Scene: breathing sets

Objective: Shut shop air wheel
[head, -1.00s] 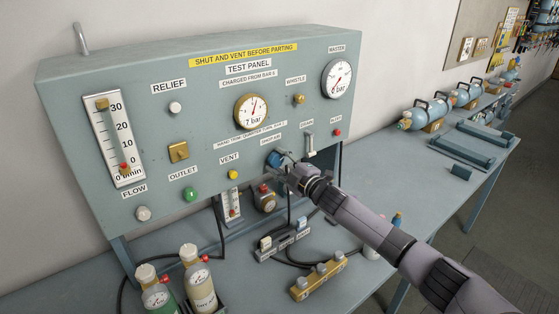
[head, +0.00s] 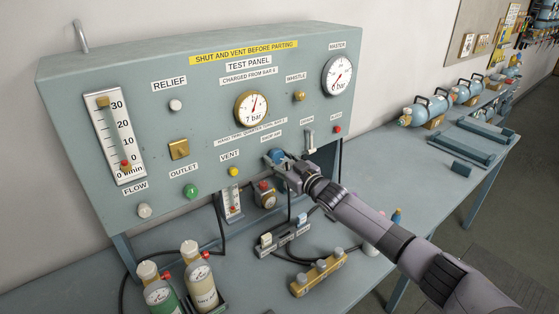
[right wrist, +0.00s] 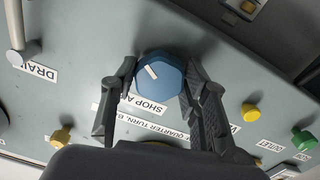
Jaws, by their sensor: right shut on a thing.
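The shop air wheel is a blue knob (right wrist: 158,76) with a white pointer mark, above the SHOP AIR label in the right wrist view. In the head view the blue wheel (head: 275,156) shows at the panel's lower edge, partly covered by my gripper. My right gripper (right wrist: 155,88) has its two dark fingers on either side of the wheel and is shut on it. The same gripper shows in the head view (head: 284,162), reaching in from the lower right. The grey-green test panel (head: 215,110) carries the wheel. My left gripper is not seen.
The yellow vent knob (head: 233,171), green outlet knob (head: 191,191) and drain lever (head: 310,139) sit near the wheel. Below stand a regulator (head: 265,195), two bottles (head: 200,280) and a brass block (head: 318,275). The bench at right has bare room.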

